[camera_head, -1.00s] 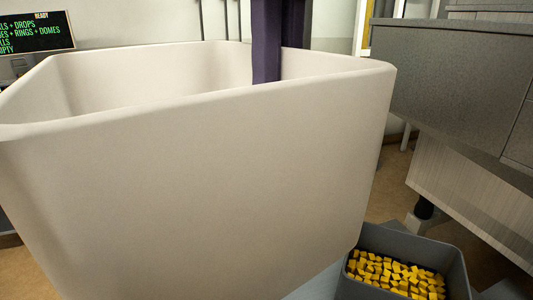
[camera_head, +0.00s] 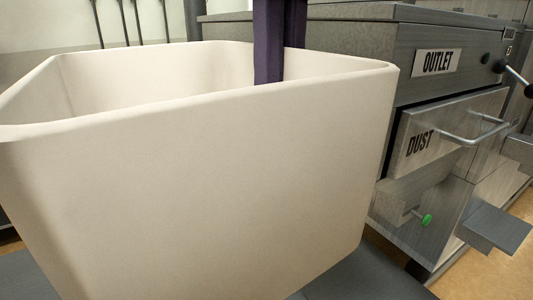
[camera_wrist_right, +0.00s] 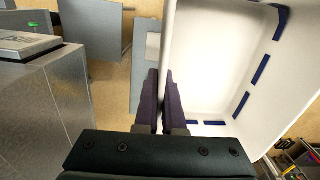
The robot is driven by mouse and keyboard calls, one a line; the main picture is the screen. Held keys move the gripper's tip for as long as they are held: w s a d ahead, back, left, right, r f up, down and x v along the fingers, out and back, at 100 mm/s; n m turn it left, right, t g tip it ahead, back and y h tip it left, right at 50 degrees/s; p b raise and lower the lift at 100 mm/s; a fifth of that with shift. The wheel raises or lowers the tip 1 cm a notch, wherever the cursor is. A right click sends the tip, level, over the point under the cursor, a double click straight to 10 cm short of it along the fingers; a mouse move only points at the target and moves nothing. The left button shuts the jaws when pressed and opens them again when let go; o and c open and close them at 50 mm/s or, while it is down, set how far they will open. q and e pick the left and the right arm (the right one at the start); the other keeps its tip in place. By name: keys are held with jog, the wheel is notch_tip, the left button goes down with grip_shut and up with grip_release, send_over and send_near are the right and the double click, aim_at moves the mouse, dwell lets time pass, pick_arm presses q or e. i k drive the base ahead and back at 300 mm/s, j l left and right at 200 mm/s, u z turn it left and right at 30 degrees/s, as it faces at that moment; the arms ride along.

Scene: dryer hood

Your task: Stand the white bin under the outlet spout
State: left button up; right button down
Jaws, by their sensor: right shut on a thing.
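The white bin (camera_head: 210,180) fills much of the head view, upright and close in front of me. It also shows in the wrist view (camera_wrist_right: 210,65), with blue strips along its inside; the part I see inside is empty. My right gripper (camera_wrist_right: 160,97) is shut on the bin's wall, with purple fingers on either side of it. One purple finger (camera_head: 268,55) shows over the near rim in the head view. An OUTLET label (camera_head: 437,63) is on the grey machine at right; I cannot clearly make out the spout. My left gripper is out of view.
The grey machine (camera_head: 340,60) stands just right of and behind the bin. It has a DUST drawer (camera_head: 450,135) with a protruding handle, a green knob (camera_head: 427,220) and a grey jutting plate (camera_head: 497,226). Open floor (camera_head: 480,277) shows at lower right.

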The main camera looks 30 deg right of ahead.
aim_at(371, 281)
jog(key=k+l+z, duration=0.1)
jog(key=l, duration=0.3)
jog(key=k+l+z, duration=0.1)
jog(key=l, duration=0.3)
jog(key=k+l+z, duration=0.1)
jog(key=l, duration=0.3)
jog(key=k, duration=0.1)
